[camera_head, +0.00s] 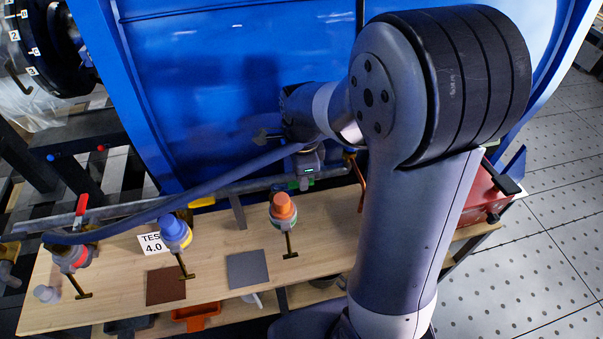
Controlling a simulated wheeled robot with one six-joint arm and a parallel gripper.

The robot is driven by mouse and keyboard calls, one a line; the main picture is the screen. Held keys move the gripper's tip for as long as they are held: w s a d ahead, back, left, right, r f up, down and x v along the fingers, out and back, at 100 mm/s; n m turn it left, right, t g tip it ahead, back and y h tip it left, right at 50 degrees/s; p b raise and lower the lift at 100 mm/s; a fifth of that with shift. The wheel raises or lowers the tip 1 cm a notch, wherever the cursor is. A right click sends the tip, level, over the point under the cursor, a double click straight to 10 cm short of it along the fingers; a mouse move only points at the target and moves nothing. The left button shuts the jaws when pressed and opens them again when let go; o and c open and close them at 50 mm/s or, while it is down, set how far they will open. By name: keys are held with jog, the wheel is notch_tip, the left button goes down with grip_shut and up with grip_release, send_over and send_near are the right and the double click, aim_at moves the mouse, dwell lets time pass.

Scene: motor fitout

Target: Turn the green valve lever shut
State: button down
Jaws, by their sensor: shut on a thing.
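My gripper (305,172) is at the grey pipe along the back of the wooden bench, pointing down at it. Green parts of the valve lever (303,185) show just under the fingers. The jaws are closed on the lever, but the fingers hide most of it, so its exact angle is unclear. The grey pipe (240,185) runs behind and beside the lever. My arm comes in from the right and covers part of the bench.
A red lever (81,206) stands up from the pipe at left. A blue hose (170,203) crosses the bench. Red-, blue- and orange-topped (283,206) fittings stand in front. A red box (485,195) is at right. A blue panel (205,90) rises behind.

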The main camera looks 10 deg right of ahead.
dwell(0.4)
jog(key=c, duration=1.3)
grip_release()
jog(key=shift+c, duration=0.2)
notch_tip(320, 180, up, 11)
jog(key=shift+f, duration=0.1)
notch_tip(320, 180, down, 11)
jog(key=shift+r, duration=0.1)
jog(key=shift+r, duration=0.1)
